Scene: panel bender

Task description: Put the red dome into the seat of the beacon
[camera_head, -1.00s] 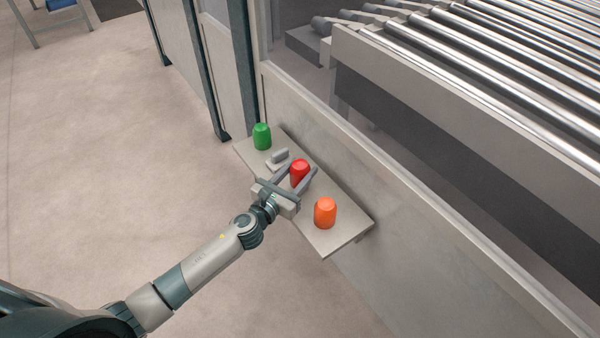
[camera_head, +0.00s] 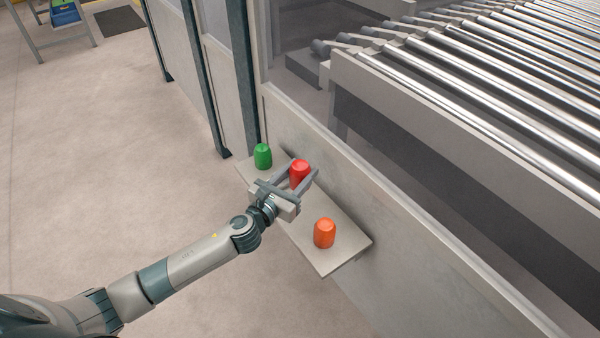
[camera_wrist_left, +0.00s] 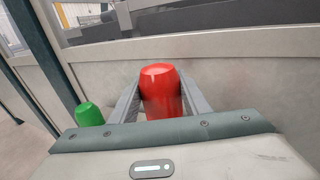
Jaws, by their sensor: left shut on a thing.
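The red dome (camera_head: 299,173) is between the fingers of my left gripper (camera_head: 301,177), which is shut on it. In the left wrist view the red dome (camera_wrist_left: 160,90) stands upright between the two fingers (camera_wrist_left: 161,98). The dome appears raised above the shelf. The beacon and its seat do not show in these frames. My right gripper is not in view.
A small shelf (camera_head: 318,257) is fixed to the machine's side panel. A green dome (camera_head: 263,156) stands at its far end and an orange dome (camera_head: 324,233) at its near end. A roller conveyor (camera_head: 480,90) lies beyond the panel. Open floor (camera_head: 100,170) is at left.

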